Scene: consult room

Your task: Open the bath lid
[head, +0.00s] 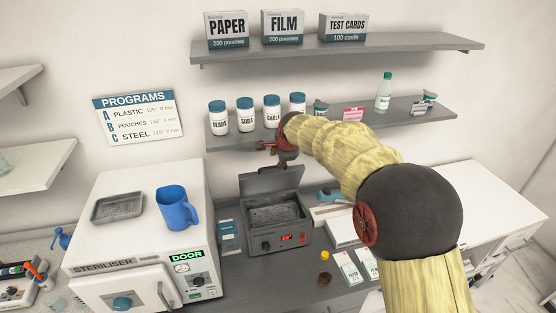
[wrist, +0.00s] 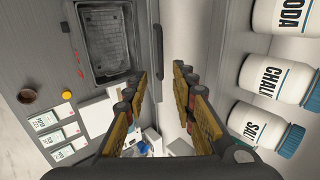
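The bath (head: 278,236) is a dark grey box with a red-lit display, on the counter in the head view. Its lid (head: 270,181) stands raised at the back edge, and the basin inside shows. In the wrist view the open basin of the bath (wrist: 106,42) is at the upper left. My gripper (head: 265,150) is just above the lid's top edge in the head view. In the wrist view its two fingers (wrist: 160,85) are spread apart with nothing between them. I cannot tell whether a finger touches the lid.
A white steriliser (head: 145,235) with a blue jug (head: 178,208) on top stands left of the bath. The lower shelf (head: 350,128) with several jars is behind my gripper. Small pouches (head: 349,266) lie right of the bath. A brown pot (wrist: 27,96) is near it.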

